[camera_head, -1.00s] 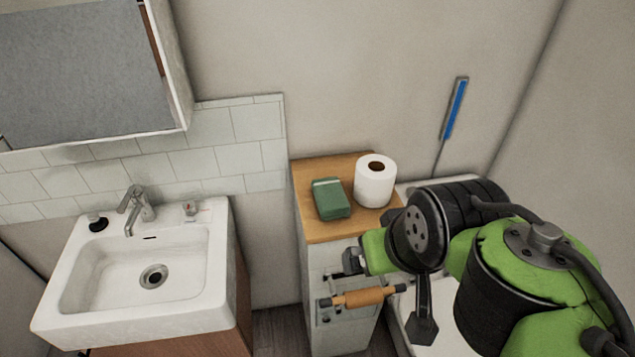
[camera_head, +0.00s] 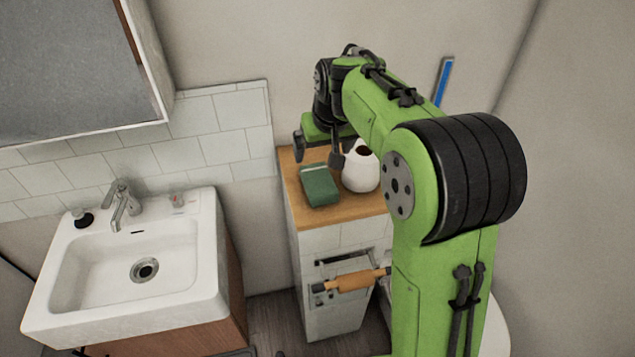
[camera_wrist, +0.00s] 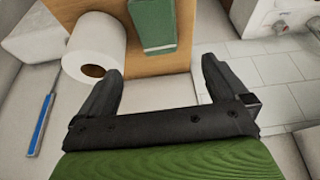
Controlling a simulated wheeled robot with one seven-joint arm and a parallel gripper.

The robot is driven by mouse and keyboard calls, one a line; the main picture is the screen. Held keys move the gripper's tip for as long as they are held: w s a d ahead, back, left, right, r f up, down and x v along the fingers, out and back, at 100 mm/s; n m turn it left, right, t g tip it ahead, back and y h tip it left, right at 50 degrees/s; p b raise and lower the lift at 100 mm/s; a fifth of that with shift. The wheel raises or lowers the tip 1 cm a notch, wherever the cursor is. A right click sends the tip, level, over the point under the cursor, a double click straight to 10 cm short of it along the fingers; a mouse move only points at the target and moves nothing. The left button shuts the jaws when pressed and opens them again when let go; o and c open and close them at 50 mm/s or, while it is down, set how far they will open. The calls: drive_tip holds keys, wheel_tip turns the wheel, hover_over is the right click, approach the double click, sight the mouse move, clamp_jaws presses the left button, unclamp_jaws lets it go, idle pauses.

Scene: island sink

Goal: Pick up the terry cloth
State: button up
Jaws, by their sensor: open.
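The terry cloth appears to be the green folded block with a pale stripe (camera_head: 319,187), lying on the wooden top of the small cabinet. It also shows at the top of the wrist view (camera_wrist: 153,22), cut off by the picture's edge. My gripper (camera_head: 317,152) is open and empty above the back of the cabinet top. In the wrist view the two black fingers (camera_wrist: 161,72) are spread apart, and the cloth lies beyond them, roughly in line with the gap. I see no contact with the cloth.
A white toilet roll (camera_head: 361,178) stands close beside the cloth on the wooden top (camera_head: 345,212), partly behind my arm. A roll holder (camera_head: 352,281) sticks out of the cabinet front. A white sink (camera_head: 185,268) is at the left. The wall is close behind.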

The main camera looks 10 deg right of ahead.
drive_tip(key=b, duration=0.2)
hover_over(318, 179)
drive_tip(key=s, duration=0.2)
drive_tip(key=f, duration=0.9)
drive_tip(key=shift+w+a, duration=0.15)
drive_tip(key=shift+w, duration=0.05)
drive_tip(key=x, duration=0.5)
drive_tip(key=shift+f, duration=0.35)
drive_tip(key=shift+s+r, duration=0.1)
drive_tip(key=shift+s, duration=0.05)
drive_tip(key=c, duration=0.9)
drive_tip(key=shift+o, duration=0.2)
drive_tip(key=shift+r, duration=0.1)
wheel_tip(318, 179, up, 18)
drive_tip(key=p, duration=0.4)
